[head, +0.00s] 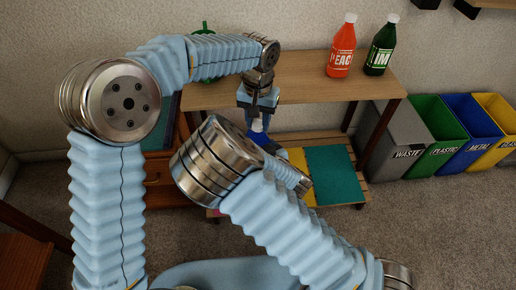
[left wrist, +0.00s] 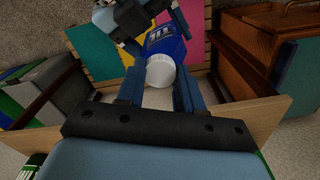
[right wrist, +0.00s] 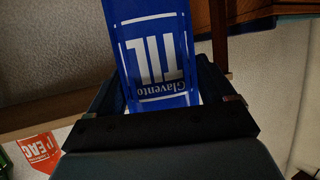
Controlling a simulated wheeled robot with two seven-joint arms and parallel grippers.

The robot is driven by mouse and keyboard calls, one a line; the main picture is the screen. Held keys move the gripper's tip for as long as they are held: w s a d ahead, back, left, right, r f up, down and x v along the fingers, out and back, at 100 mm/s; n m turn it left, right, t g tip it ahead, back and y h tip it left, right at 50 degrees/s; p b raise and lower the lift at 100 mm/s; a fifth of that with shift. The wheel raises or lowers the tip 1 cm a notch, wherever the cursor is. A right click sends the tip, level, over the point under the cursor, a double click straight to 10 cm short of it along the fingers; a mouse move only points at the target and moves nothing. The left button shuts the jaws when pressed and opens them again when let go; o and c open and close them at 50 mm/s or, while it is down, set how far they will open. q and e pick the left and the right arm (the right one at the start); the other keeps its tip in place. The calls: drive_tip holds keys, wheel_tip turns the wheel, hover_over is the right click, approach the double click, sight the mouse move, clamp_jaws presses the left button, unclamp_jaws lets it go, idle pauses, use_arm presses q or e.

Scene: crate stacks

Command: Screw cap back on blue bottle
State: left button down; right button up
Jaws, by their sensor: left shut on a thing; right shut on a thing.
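The blue bottle (right wrist: 150,20) fills the middle of the right wrist view, its white label upside down there. My right gripper (right wrist: 165,95) is shut on its body. In the head view the bottle (head: 261,138) is mostly hidden behind my right arm. The white cap (left wrist: 161,71) is between the fingers of my left gripper (left wrist: 160,90), which is shut on it. The cap lies over the bottle's top end in the left wrist view; I cannot tell whether it is seated on the threads. In the head view my left gripper (head: 258,100) points down, with the cap (head: 257,125) below it.
A wooden table (head: 300,85) stands behind, with a red bottle (head: 342,48) and a green bottle (head: 381,47) at its right. A slatted lower shelf holds a teal sheet (head: 334,174) and a yellow one. Bins, including a grey one (head: 392,135), line the right wall.

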use_arm(q)
drive_tip(key=c, duration=0.6)
unclamp_jaws()
drive_tip(key=shift+c, duration=0.2)
wheel_tip(320, 180, up, 12)
